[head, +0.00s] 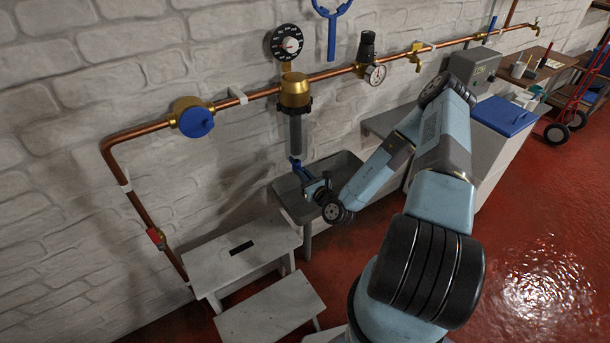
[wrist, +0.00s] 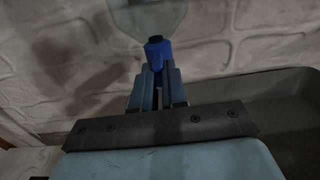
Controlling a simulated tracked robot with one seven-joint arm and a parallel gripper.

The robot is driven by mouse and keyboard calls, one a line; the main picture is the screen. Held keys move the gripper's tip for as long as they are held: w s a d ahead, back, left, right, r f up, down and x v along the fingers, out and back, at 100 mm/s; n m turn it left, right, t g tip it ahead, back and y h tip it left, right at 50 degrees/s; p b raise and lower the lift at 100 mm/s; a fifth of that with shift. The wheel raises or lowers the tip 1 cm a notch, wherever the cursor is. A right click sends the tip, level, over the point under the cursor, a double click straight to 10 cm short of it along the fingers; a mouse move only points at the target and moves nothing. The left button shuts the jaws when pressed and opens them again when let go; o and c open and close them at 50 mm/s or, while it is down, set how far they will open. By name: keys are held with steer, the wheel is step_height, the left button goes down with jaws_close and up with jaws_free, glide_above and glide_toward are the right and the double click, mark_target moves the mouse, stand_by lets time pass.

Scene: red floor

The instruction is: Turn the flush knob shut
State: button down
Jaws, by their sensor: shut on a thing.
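The blue flush knob (wrist: 157,48) sits under the clear bowl (wrist: 150,17) of the filter in the wrist view. My gripper (wrist: 158,70) comes at it from below, with its two blue-grey fingers shut on the knob's lower part. In the head view, the filter has a brass head (head: 295,91) and a grey bowl (head: 295,133) hanging from the copper pipe. My gripper (head: 298,167) is at the bowl's lower end there. The knob is small and largely covered by the fingers in that view, so its turn angle cannot be told.
A grey basin (head: 346,165) lies below and right of the filter. A grey step stool (head: 243,250) stands at lower left. The copper pipe (head: 335,71) along the white brick wall carries a blue-capped valve (head: 196,122) and a pressure gauge (head: 375,74).

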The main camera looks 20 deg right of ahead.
steer(key=shift+w+a+r, duration=0.15)
steer(key=shift+r, duration=0.05)
steer(key=c, duration=1.2)
jaws_free()
steer(key=shift+o, duration=0.2)
steer(key=shift+f, duration=0.1)
steer(key=v, duration=1.4)
steer(key=shift+w+f, duration=0.1)
steer(key=shift+w, duration=0.05)
